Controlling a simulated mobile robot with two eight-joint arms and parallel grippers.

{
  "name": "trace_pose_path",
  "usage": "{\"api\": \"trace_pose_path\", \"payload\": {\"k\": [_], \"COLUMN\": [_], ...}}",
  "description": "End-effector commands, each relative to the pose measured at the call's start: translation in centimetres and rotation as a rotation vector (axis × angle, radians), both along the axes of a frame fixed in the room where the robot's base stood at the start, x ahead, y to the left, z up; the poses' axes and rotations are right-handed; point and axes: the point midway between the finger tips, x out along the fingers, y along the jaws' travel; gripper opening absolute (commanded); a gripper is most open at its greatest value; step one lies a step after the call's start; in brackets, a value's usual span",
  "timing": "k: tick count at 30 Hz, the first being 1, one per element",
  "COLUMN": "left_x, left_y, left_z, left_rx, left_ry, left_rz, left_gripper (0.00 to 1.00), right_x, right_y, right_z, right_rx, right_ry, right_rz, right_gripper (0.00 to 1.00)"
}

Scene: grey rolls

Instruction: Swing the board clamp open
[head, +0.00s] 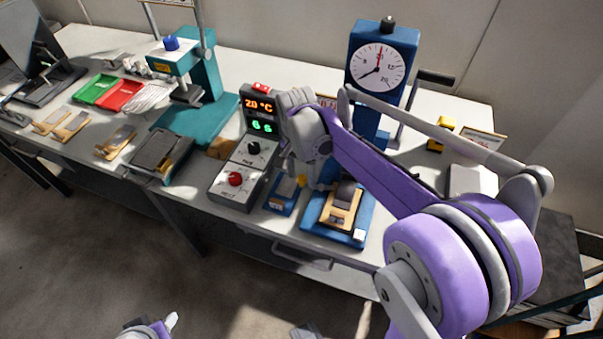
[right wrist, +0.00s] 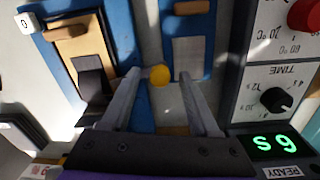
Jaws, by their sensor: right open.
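The larger blue fixture (head: 310,218) holds a pale wooden board (head: 343,214) with a dark grey piece across it. It also shows at the left of the right wrist view (right wrist: 63,15). A smaller blue fixture (head: 281,203) with a grey plate stands to its left. A round yellow knob (right wrist: 160,75) shows between the two fingers of my right gripper (right wrist: 158,78), which is open. I cannot tell whether the fingers touch it. In the head view my right gripper (head: 307,172) points down, partly hidden. Part of my left arm's end (head: 148,329) shows at the bottom edge.
A grey control box (head: 232,186) with lit displays stands left of the fixtures. A blue dial press (head: 376,70) stands behind. A teal press (head: 206,85), red tray (head: 120,95) and green tray (head: 95,88) are further left. The floor in front is clear.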

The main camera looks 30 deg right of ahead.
Motion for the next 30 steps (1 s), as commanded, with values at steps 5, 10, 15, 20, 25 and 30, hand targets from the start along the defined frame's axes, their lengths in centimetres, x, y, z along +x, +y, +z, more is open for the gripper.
{"api": "trace_pose_path", "payload": {"k": [5,10,15,20,25,30], "left_x": [0.0,0.0,0.0,0.0,0.01,0.02], "left_y": [0.0,0.0,0.0,0.0,0.0,0.0], "left_z": [0.01,0.01,0.01,0.01,0.04,0.11], "left_rx": [0.0,0.0,0.0,0.0,0.0,0.0], "left_ry": [0.0,0.0,0.0,0.0,0.0,0.0], "left_rz": [0.0,0.0,0.0,0.0,0.0,0.0], "left_gripper": [0.5,0.5,0.5,0.5,0.5,0.5], "right_x": [0.01,0.01,0.0,0.0,-0.05,-0.29], "right_y": [0.0,0.01,0.0,0.0,0.03,0.19], "right_z": [0.02,0.03,0.04,0.05,0.06,0.08], "right_rx": [0.0,0.0,0.0,0.0,0.0,0.0], "right_ry": [0.0,0.0,0.0,0.0,0.0,0.0], "right_rz": [0.0,0.0,0.0,0.0,0.01,0.058], "right_gripper": [0.62,0.33,0.02,0.0,0.0,0.0]}}
